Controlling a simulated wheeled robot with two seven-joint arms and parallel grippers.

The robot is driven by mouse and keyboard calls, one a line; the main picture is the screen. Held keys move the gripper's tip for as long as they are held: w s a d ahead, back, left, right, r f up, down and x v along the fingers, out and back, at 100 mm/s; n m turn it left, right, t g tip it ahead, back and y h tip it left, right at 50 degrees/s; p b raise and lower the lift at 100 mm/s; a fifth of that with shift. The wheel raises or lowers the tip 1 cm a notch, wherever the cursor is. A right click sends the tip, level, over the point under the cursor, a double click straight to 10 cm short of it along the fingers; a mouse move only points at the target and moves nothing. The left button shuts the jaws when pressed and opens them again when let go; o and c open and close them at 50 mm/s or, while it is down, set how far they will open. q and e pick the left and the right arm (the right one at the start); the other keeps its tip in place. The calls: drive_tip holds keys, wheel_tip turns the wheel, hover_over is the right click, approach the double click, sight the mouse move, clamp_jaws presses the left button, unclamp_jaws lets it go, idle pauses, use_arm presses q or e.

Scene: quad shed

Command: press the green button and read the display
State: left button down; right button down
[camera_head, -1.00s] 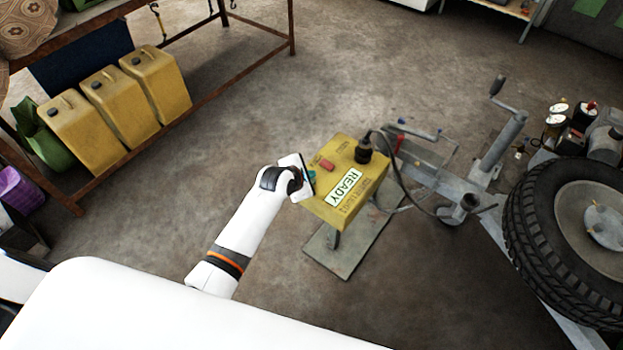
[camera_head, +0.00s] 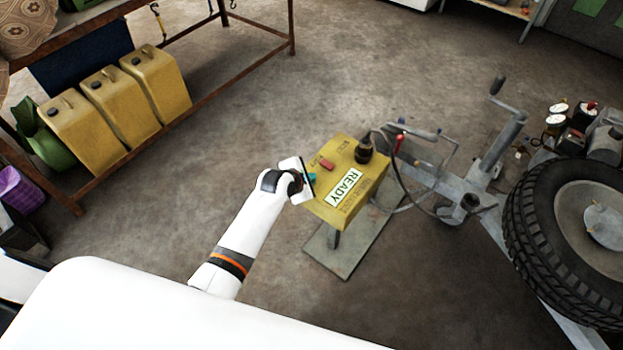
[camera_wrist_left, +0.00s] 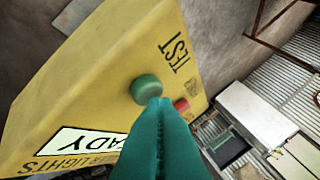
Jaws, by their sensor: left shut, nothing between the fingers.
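A yellow control box (camera_head: 349,172) stands on a post above a grey base plate (camera_head: 347,244). Its display (camera_head: 344,188) reads "READY". The green button (camera_head: 312,177) is partly hidden by my left gripper (camera_head: 305,181) in the head view. In the left wrist view the green button (camera_wrist_left: 146,88) shows beside the word "TEST", with a red button (camera_wrist_left: 181,104) near it. My left gripper (camera_wrist_left: 158,104) is shut and empty. Its fingertips overlap the lower edge of the green button; I cannot tell if they touch it. My right gripper is not in view.
A trailer hitch (camera_head: 440,175) with a cable to the box stands right of it, beside a tyre (camera_head: 545,235). Yellow jerrycans (camera_head: 115,110) sit on a rack at the left. The floor between rack and box is clear.

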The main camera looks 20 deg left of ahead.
use_arm(q)
drive_tip(key=shift+f, duration=0.3)
idle(0.5)
drive_tip(key=shift+r+p, duration=0.85)
drive_tip(key=shift+p, duration=0.2)
drive_tip(key=shift+r, duration=0.1)
wheel_tip(320, 180, up, 5)
drive_tip(key=p, duration=0.5)
drive_tip(key=shift+p, duration=0.4)
